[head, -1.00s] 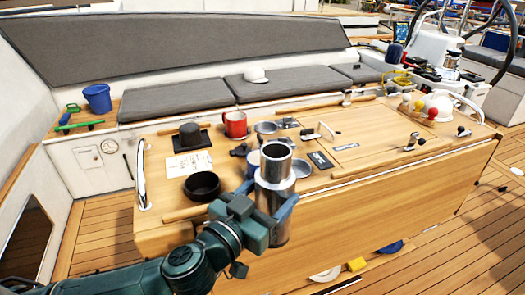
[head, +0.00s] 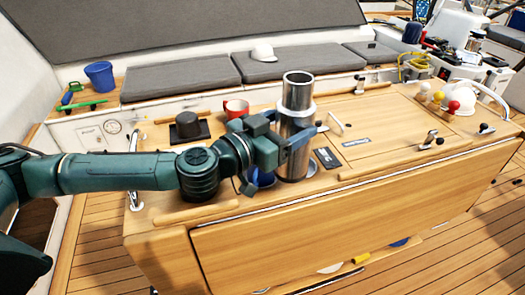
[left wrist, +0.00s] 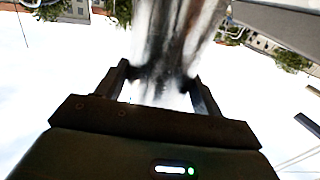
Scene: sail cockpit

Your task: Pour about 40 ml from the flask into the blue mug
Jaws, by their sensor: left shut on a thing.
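The flask (head: 295,98) is a tall silver metal cylinder, held upright at the table's near side. My left gripper (head: 296,134) is shut around its middle. In the left wrist view the flask (left wrist: 172,45) shows as a blurred, shiny body between the fingers (left wrist: 162,85). The blue mug (head: 263,179) is mostly hidden, just below my left gripper and left of the flask's lower part. Its inside is not visible. I cannot tell whether the flask's base touches the table. My right gripper is not in view.
The wooden table (head: 400,130) carries a red mug (head: 236,108) and a black object (head: 188,125) behind my left arm. Yellow and red knobs (head: 438,97) stand at the right. A blue bucket (head: 100,77) stands back left. The table's right half is mostly clear.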

